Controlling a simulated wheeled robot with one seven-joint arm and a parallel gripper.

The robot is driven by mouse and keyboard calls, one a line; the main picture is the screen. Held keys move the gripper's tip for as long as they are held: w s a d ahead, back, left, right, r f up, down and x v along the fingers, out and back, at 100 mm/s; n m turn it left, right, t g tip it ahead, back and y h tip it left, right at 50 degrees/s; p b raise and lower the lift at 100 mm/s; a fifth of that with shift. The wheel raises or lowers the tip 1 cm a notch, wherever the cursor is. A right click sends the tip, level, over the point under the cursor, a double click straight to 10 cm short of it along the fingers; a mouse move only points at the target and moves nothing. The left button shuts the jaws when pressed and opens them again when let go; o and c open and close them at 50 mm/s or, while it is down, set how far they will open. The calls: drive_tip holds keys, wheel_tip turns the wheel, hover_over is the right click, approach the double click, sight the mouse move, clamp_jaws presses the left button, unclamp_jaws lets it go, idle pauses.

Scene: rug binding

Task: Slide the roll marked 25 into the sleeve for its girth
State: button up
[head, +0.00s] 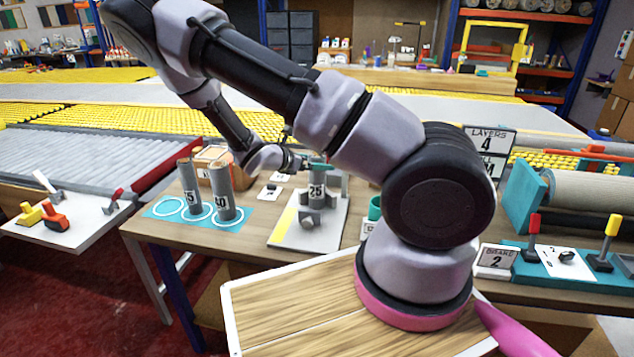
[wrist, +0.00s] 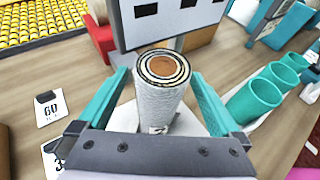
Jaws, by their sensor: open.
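The roll marked 25 (head: 317,192) stands upright in a grey holder on a pale board. In the wrist view it is a grey-white roll (wrist: 161,100) with a ringed top end and a brown core. My gripper (wrist: 160,76) is open, its two teal fingers on either side of the roll with a visible gap at each side. In the head view my gripper (head: 317,166) is at the roll's top. Teal open sleeves (wrist: 252,101) stand in a row on the right in the wrist view. In the head view my arm mostly hides them; one sleeve (head: 375,208) shows partly. Their girth labels are not readable.
Two more grey rolls stand on a blue mat (head: 158,210) with white rings, left of the board; one is marked 40 (head: 222,192). A card marked 60 (wrist: 48,108) lies left of my gripper. An upright panel (wrist: 165,22) stands behind the roll.

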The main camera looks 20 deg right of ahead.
clamp_jaws()
idle(0.4)
